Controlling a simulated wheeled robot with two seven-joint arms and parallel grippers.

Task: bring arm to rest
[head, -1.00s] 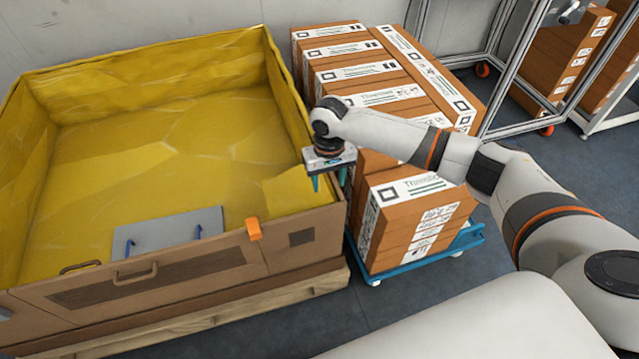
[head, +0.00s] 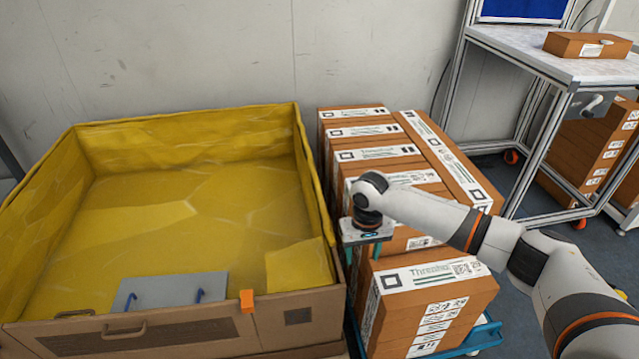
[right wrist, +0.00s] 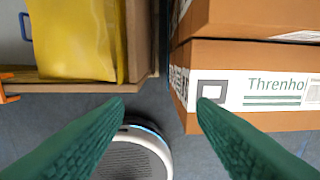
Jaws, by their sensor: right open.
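My right arm reaches in from the right in the head view. Its gripper (head: 362,255) points down over the gap between the yellow-lined crate (head: 318,318) and the stacked brown boxes (head: 432,290). In the right wrist view its two green fingers (right wrist: 161,104) are spread apart with nothing between them. Below them are floor, the crate's edge at left and a box with a printed label at right. My left gripper is in neither view.
The crate holds a grey panel (head: 170,290) with blue handles; an orange clip (head: 247,300) sits on its front rim. The boxes stand on a blue dolly (head: 487,336). A metal-framed table (head: 520,50) with a brown box (head: 588,45) on top stands at back right.

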